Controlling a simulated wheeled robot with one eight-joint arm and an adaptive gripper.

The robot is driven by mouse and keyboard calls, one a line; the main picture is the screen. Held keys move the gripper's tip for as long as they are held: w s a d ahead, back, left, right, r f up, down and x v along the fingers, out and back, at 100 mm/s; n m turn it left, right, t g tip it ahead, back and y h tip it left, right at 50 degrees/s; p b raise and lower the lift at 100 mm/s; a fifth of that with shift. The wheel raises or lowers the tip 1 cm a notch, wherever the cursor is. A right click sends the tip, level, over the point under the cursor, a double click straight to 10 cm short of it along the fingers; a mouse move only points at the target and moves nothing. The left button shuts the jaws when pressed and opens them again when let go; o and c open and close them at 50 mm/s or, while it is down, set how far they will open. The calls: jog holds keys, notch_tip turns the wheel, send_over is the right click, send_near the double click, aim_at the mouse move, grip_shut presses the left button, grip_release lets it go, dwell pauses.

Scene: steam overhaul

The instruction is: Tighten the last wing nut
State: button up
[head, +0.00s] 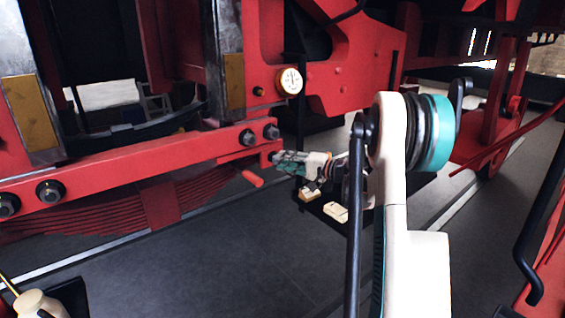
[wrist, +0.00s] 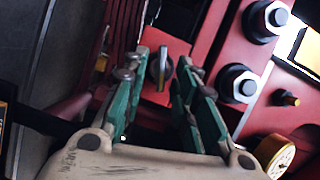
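The wing nut (wrist: 161,69) is a dark, greyish wing shape on a red block in the wrist view. Its wing points roughly along the line of my fingers. My gripper (wrist: 166,66) has green fingers, one on each side of the wing nut, with a visible gap to both. The gripper is open and its tips are near the nut. In the head view my gripper (head: 277,159) reaches left to the end of the red beam (head: 150,164). The wing nut cannot be made out there, behind the fingers.
Large hex bolts (wrist: 238,83) stand close to the right finger. A round gauge (head: 290,81) sits above the beam. A red handle (head: 253,178) sticks out below the beam end. Pale boxes (head: 335,212) lie below my gripper. Grey floor (head: 210,265) is open in front.

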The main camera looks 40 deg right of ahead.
jog(key=v, duration=1)
jog(key=shift+s, duration=0.4)
jog(key=shift+d, duration=0.15)
jog(key=shift+w+r, duration=0.1)
grip_shut()
jog(key=a+r+n+h+p, duration=0.55)
jog(key=n+h+p, duration=0.3)
jog(key=n, duration=0.65)
jog(key=shift+y, duration=0.35)
jog(key=w, duration=0.3)
jog(key=w+f+b, duration=0.1)
jog(key=w, duration=0.3)
jog(key=w+f, duration=0.1)
jog(key=w, duration=0.2)
jog(key=shift+w+f, duration=0.15)
jog(key=shift+f, duration=0.05)
